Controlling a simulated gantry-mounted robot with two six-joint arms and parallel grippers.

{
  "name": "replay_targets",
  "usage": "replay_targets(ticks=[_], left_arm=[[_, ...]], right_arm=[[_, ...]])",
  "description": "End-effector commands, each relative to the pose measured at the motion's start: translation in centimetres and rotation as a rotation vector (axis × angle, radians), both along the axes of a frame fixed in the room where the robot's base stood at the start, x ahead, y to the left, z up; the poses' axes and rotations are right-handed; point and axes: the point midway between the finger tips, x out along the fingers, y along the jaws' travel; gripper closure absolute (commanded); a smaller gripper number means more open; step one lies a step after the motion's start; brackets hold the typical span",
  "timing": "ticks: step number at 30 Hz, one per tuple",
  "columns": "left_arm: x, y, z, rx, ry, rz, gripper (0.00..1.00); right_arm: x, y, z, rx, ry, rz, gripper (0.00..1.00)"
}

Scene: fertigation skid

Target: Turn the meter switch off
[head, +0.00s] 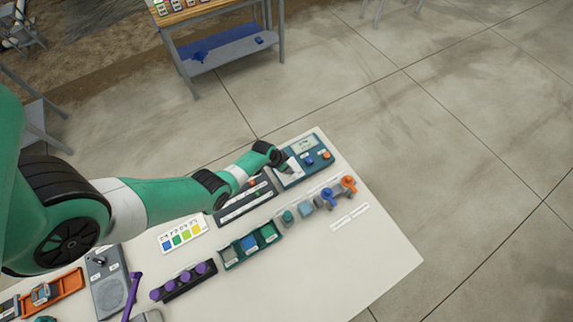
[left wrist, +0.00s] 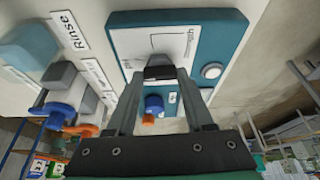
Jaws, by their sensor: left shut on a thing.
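The meter (head: 305,143) is a teal and white box with a small display, at the far corner of the white table in the head view. Its teal and white face (left wrist: 225,38) fills the top middle of the left wrist view. My left gripper (head: 284,161) is at the meter's left part. In the left wrist view its fingertips (left wrist: 160,74) are closed on a dark block (left wrist: 159,60), seemingly the meter's switch. The switch's on or off position cannot be read. A blue knob (left wrist: 153,103) with orange behind it shows between the fingers. My right gripper is not in view.
Blue (head: 328,196) and orange (head: 348,184) valves stand in front of the meter. A dark strip unit (head: 240,206) lies left of it, under my left arm. A tray of coloured blocks (head: 250,246) is nearer. The table's right front is clear.

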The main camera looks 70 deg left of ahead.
Motion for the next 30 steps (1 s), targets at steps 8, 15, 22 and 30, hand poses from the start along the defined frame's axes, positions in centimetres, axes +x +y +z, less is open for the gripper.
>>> replay_targets(ticks=[8, 15, 22, 30], left_arm=[[0.1, -0.4, -0.1, 0.002, 0.002, 0.255, 1.00], [0.2, -0.5, -0.2, 0.003, 0.001, 0.468, 1.00], [0.3, -0.5, -0.2, 0.001, 0.001, 0.624, 1.00], [0.3, -0.6, -0.1, -0.001, 0.003, 0.722, 1.00]], right_arm=[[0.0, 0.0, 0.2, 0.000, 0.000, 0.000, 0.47], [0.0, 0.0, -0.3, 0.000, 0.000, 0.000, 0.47], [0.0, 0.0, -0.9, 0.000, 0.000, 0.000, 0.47], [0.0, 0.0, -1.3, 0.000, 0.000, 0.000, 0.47]])
